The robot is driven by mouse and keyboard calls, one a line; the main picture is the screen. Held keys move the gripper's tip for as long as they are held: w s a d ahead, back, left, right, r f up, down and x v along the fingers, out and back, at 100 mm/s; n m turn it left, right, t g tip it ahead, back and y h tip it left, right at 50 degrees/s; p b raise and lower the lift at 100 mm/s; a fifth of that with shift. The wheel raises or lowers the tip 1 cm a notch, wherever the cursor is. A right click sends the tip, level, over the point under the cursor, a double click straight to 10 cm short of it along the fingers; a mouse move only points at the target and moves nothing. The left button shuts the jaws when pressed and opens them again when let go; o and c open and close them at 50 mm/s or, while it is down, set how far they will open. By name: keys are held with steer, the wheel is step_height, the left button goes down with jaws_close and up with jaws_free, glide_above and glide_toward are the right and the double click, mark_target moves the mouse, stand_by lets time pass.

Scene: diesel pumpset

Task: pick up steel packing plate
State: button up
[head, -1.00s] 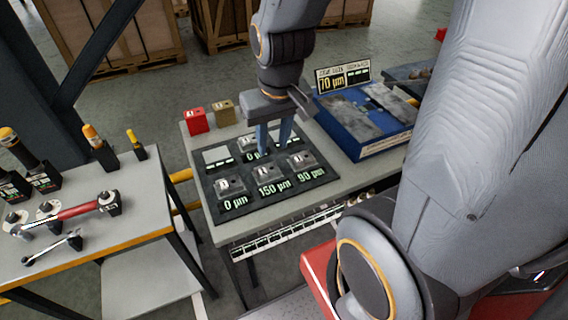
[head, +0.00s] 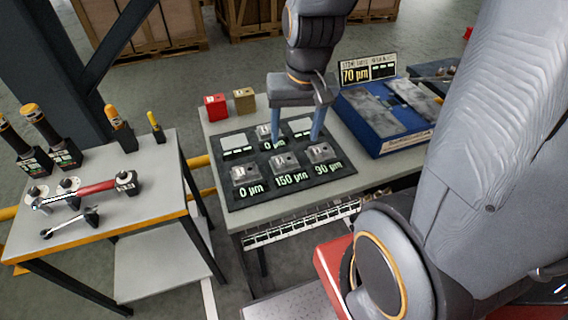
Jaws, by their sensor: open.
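A dark mat (head: 232,195) holds small grey metal blocks, likely the steel packing plates. A back block (head: 265,131) stands between two pale flat squares and is partly hidden by a finger. I cannot tell which block is the task's plate. My gripper (head: 297,132) points down over the back of the mat, its two blue fingers apart with nothing visible between them.
A blue box (head: 372,137) with two grey slabs and a 70 µm sign (head: 368,70) stands right of the mat. A red block (head: 215,107) and a tan block (head: 244,100) stand behind it. A side table (head: 150,195) at left holds wrenches and yellow-topped tools.

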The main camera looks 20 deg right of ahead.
mark_target(285, 159)
steer(key=w+d+f+m+g+y+b, duration=0.2)
steer(key=w+d+f+m+y+b, duration=0.25)
steer(key=w+f+m+b, duration=0.8)
steer(key=shift+s+a+f+m+p, duration=0.85)
steer(key=shift+s+f+p, duration=0.25)
steer(key=shift+p, duration=0.2)
steer(key=shift+s+a+f+m+p, duration=0.75)
steer(key=shift+s+f+p, duration=0.25)
steer(key=shift+p, duration=0.25)
steer(key=shift+c, duration=0.2)
steer(key=shift+r, duration=0.1)
steer(key=c, duration=1.4)
